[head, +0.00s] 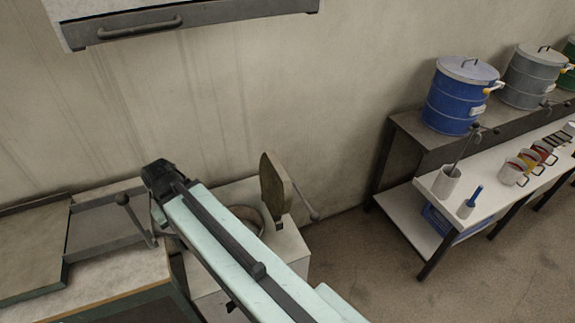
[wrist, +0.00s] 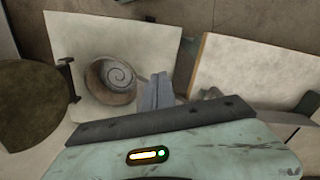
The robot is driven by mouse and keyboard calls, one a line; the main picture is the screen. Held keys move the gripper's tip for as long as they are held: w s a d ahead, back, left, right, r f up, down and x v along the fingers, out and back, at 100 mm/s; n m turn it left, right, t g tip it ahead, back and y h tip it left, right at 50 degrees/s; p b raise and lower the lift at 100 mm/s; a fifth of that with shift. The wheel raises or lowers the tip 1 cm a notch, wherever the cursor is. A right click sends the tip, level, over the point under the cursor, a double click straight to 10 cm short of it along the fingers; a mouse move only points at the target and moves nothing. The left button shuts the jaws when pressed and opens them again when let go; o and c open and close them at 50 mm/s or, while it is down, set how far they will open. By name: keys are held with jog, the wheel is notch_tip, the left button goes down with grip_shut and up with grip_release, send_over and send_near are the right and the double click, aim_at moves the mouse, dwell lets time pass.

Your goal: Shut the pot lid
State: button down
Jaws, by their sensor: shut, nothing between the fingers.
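The pot lid (head: 272,188) is a brownish round plate standing upright, open, at the right side of the pot in the head view. A thin handle (head: 304,206) sticks out from it to the right. In the wrist view the lid (wrist: 28,112) is a dark disc at the left edge, beside a hinge bracket (wrist: 69,80). The round pot (wrist: 110,82) is uncovered, with a spiral inside, set in a pale box top (wrist: 85,38). My gripper (wrist: 157,82) is shut and empty, just right of the pot rim. In the head view my arm hides it.
A pale bench (head: 110,275) with a dark lever (head: 135,215) stands left. A grey hood (head: 200,20) hangs above. At right, a shelf (head: 405,125) carries large drums, and a white table (head: 440,195) holds small containers. Floor (head: 345,250) between is free.

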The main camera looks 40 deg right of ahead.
jog(key=shift+w+a+r, duration=0.1)
jog(key=shift+w+a, duration=0.1)
jog(key=shift+a, duration=0.1)
